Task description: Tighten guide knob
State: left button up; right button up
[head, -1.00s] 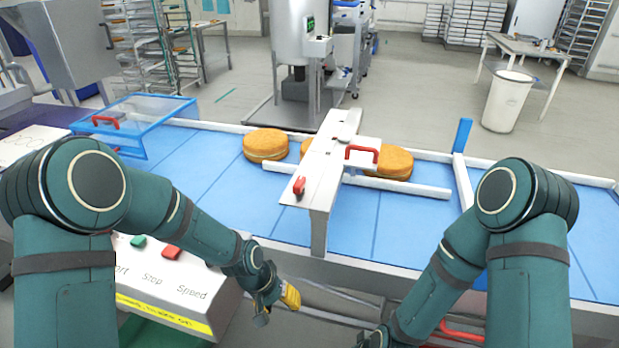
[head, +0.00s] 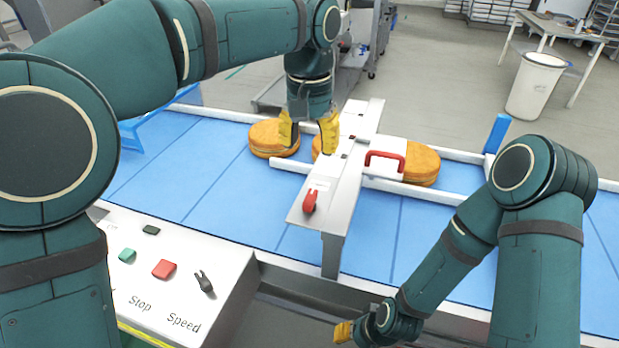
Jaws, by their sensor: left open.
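A white metal bridge (head: 335,205) spans the conveyor and bears a small red knob (head: 310,201) at its near end. I cannot tell for sure whether this is the guide knob. A white guide rail (head: 290,172) runs under the bridge. My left gripper (head: 308,142) points down with yellow fingertips apart, empty, just left of the bridge's far part and beyond the red knob. It covers part of a round cake behind it. My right gripper (head: 345,332) is low in front of the conveyor, at the bottom edge; its fingers are hardly visible.
Round filled cakes (head: 268,140) lie on the blue belt (head: 215,185), one (head: 422,166) right of the bridge. A red handle (head: 385,160) sits on a white plate there. A control panel (head: 190,275) with buttons stands at lower left. A blue post (head: 496,134) rises at right.

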aim_at(309, 198)
pick_arm(q)
notch_tip(309, 198, down, 14)
jog(key=b, duration=0.3)
jog(key=shift+s+r, duration=0.1)
jog(key=shift+r, duration=0.05)
grip_shut()
